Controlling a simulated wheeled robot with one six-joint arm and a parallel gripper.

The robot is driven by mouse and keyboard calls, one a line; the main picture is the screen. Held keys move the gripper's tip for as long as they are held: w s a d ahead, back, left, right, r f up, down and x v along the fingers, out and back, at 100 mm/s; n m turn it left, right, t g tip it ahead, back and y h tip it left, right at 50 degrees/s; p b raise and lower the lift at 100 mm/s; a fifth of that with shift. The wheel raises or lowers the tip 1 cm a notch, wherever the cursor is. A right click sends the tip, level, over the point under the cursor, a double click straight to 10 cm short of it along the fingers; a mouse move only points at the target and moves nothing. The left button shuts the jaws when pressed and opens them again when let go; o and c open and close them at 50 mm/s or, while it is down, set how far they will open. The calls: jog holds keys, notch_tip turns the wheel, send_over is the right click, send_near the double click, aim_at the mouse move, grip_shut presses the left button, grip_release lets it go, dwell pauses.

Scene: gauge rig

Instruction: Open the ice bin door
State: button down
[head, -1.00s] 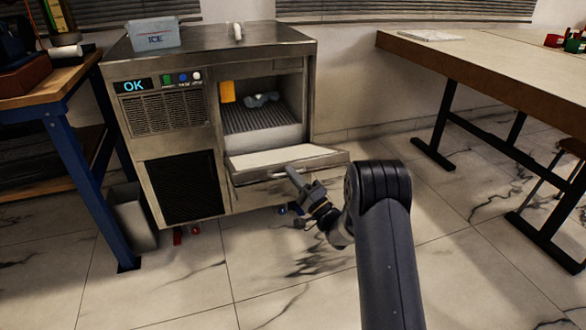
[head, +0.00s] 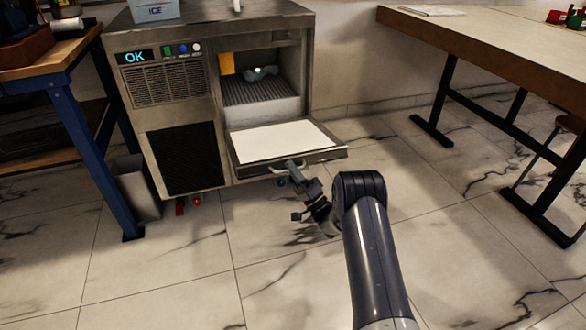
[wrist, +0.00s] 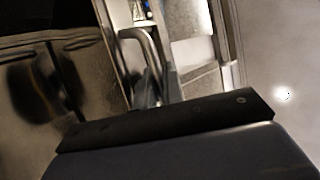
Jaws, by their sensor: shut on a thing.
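The ice bin door (head: 284,142) is hinged at its bottom edge and lies folded down, about level, with its white inner face up. The bin opening (head: 262,95) above it shows a ribbed tray. My gripper (head: 293,166) is at the door's front edge, shut on the door handle (head: 301,163). In the wrist view, a curved metal handle bar (wrist: 146,55) shows beyond the dark gripper body (wrist: 170,120).
The steel ice machine (head: 180,130) stands on marble floor with an ICE tub (head: 154,10) on top. A blue-legged bench (head: 75,130) and grey bin (head: 138,190) are at left. A wooden table (head: 500,45) is at right. Floor in front is clear.

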jog(key=shift+w+f, duration=0.15)
jog(key=c, duration=1.8)
grip_release()
jog(key=p+v, duration=0.3)
jog(key=v, duration=0.8)
jog(key=b+x, duration=0.2)
jog(key=x, duration=0.8)
jog(key=shift+b, duration=0.3)
